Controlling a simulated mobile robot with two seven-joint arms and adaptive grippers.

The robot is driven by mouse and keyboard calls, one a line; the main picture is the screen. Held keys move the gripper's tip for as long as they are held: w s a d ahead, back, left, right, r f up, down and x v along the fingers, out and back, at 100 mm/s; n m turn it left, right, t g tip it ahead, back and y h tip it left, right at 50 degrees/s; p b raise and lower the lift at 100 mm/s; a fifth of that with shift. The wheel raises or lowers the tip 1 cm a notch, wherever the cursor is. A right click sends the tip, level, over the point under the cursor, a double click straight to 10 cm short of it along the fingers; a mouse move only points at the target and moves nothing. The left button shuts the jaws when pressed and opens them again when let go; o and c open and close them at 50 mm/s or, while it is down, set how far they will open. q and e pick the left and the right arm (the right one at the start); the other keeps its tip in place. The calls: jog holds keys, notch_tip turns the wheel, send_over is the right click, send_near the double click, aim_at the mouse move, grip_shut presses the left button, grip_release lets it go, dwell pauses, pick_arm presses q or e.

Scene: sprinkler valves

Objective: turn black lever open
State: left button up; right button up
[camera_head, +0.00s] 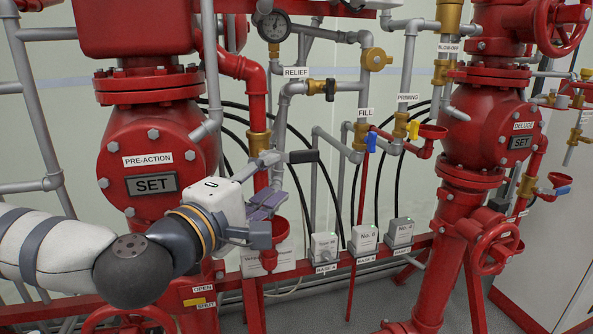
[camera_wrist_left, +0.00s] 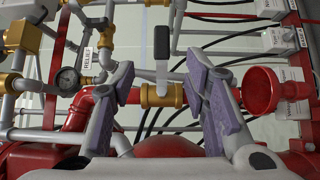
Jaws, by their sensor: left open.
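The black lever (camera_head: 304,156) sticks out to the right from a brass valve (camera_head: 258,143) on a vertical red pipe. In the left wrist view the black lever (camera_wrist_left: 162,45) shows its black grip at the top centre, with its pale stem running down to the brass valve (camera_wrist_left: 163,96). My left gripper (camera_head: 272,198) is open, just below and left of the lever. In the wrist view the lever's stem shows in the gap between its purple-padded fingers (camera_wrist_left: 168,88). I see no contact, and the depth is hard to tell. My right gripper is out of view.
A red funnel (camera_head: 277,229) stands close beside the left gripper. Other levers are near: a black-handled relief valve (camera_head: 330,90), a blue fill handle (camera_head: 371,142) and a yellow priming handle (camera_head: 414,129). Grey boxes (camera_head: 323,247) sit on the red rail. A pressure gauge (camera_head: 274,26) is above.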

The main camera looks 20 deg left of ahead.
aim_at(305, 158)
pick_arm(q)
jog(key=w+b, duration=0.1)
jog(key=w, duration=0.3)
jog(key=w+d+b, duration=0.1)
jog(key=w, duration=0.3)
jog(key=w+d+b, duration=0.1)
jog(key=w, duration=0.3)
jog(key=shift+d+f, duration=0.1)
jog(key=shift+d, duration=0.15)
grip_shut()
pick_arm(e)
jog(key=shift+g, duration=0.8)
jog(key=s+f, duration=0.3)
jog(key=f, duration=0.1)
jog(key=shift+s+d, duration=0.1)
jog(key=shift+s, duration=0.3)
